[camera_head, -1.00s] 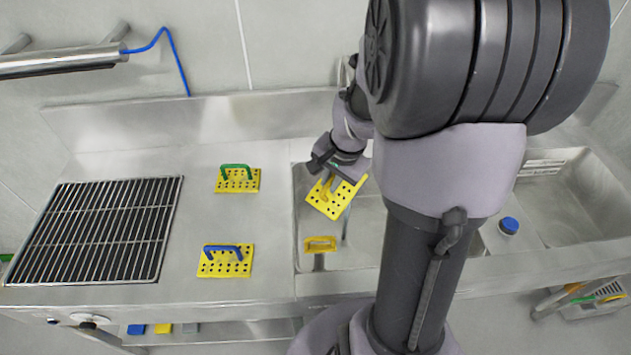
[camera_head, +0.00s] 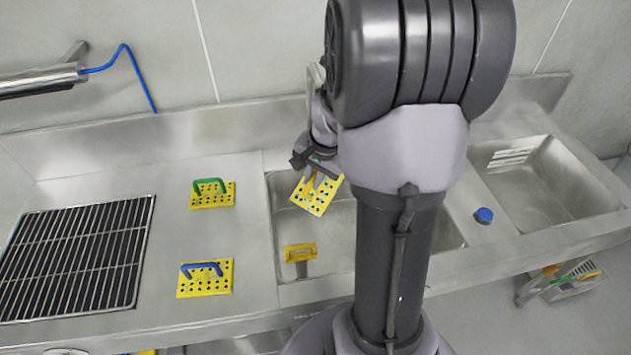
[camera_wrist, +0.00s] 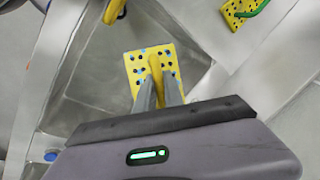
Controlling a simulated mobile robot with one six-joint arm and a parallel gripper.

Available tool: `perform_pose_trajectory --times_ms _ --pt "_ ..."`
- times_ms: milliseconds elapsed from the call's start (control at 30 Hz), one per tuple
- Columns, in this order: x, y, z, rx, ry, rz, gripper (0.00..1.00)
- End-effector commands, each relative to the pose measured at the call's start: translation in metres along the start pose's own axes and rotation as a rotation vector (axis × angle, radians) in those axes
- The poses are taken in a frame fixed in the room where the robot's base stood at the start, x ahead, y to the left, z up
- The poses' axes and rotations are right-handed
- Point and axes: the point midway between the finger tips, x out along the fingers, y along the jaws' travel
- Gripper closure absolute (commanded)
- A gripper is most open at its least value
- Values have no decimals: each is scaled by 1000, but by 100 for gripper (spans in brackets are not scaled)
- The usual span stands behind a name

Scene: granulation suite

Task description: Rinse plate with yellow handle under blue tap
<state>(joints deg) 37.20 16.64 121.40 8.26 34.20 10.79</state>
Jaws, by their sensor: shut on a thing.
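My gripper (camera_head: 314,176) is shut on the yellow handle (camera_wrist: 155,68) of a yellow perforated plate (camera_head: 315,203). It holds the plate tilted over the left sink basin (camera_head: 350,222). The wrist view also shows the plate (camera_wrist: 135,66), with small blue specks on its face. The fingers hide part of the handle. A round blue knob (camera_head: 484,215) stands on the steel between the two basins, to the right of my arm; it also shows in the wrist view (camera_wrist: 51,156). I cannot make out a spout there.
A yellow fitting (camera_head: 300,253) stands at the left basin's front. Plates with a green handle (camera_head: 212,195) and a blue handle (camera_head: 206,278) lie on the counter. A black rack (camera_head: 78,258) lies at left. The right basin (camera_head: 550,190) looks empty.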

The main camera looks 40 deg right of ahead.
Motion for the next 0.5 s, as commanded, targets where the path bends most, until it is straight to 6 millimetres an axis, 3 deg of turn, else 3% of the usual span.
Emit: perform_pose_trajectory --times_ms 233,500 --pt "-2 10 -1 1 1 -1 100" --pt "-2 8 -1 0 1 -1 100"
